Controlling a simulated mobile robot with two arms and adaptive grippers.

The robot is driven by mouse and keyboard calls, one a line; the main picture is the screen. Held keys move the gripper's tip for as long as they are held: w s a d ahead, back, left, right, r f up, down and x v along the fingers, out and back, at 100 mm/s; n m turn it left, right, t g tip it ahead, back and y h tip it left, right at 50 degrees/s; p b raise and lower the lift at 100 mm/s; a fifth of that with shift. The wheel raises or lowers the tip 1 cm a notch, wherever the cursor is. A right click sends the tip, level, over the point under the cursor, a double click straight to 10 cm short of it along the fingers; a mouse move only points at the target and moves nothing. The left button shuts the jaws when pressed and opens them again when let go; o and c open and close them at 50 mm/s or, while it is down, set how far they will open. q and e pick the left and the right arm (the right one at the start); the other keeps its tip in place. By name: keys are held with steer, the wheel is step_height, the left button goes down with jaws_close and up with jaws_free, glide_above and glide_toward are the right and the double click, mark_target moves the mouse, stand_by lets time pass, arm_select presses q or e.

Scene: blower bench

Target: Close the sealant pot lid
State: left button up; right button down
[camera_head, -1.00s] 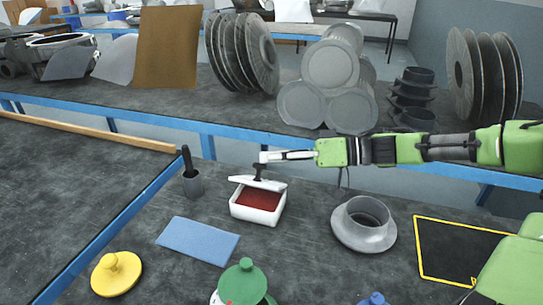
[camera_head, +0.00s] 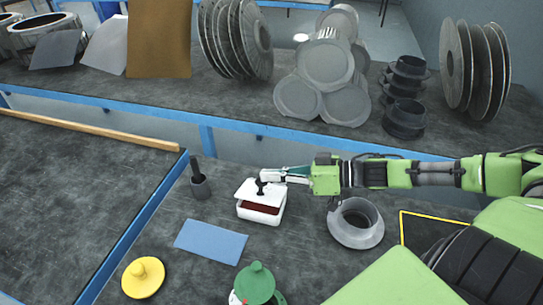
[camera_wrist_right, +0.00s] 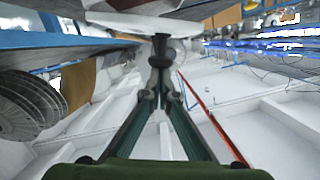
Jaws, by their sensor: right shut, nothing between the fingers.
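The white sealant pot (camera_head: 262,215) stands on the dark bench in the head view. Its white hinged lid (camera_head: 248,188) is tilted low over the pot, and a narrow strip of dark red sealant shows under its front edge. My left gripper is out of view.
A dark cup with a black handle (camera_head: 200,187) stands left of the pot, and a grey flanged ring (camera_head: 355,235) to the right. A blue cloth (camera_head: 211,241), a yellow knobbed lid (camera_head: 143,278) and a green-lidded pot (camera_head: 257,285) are nearer me.

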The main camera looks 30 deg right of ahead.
mark_target(269, 198)
steer(key=shift+s+a+f+n+h+p, duration=0.35)
steer(key=shift+s+a+n+p, duration=0.4)
steer(key=shift+p, duration=1.05)
steer(key=shift+s+a+f+n+p, duration=0.15)
steer(key=shift+a+f+n+p, duration=0.1)
steer(key=shift+f+p, duration=0.25)
steer(key=shift+f, duration=0.2)
steer(key=shift+r, duration=0.1)
step_height(269, 198, up, 5)
steer(key=p, duration=0.5)
steer(key=shift+s+d+f, duration=0.4)
steer(key=shift+s+d, duration=0.2)
steer(key=shift+s, duration=0.25)
steer(key=p+v, duration=0.3)
steer(key=v, duration=0.5)
steer(key=shift+s+a+f, duration=0.15)
steer(key=shift+a, duration=0.05)
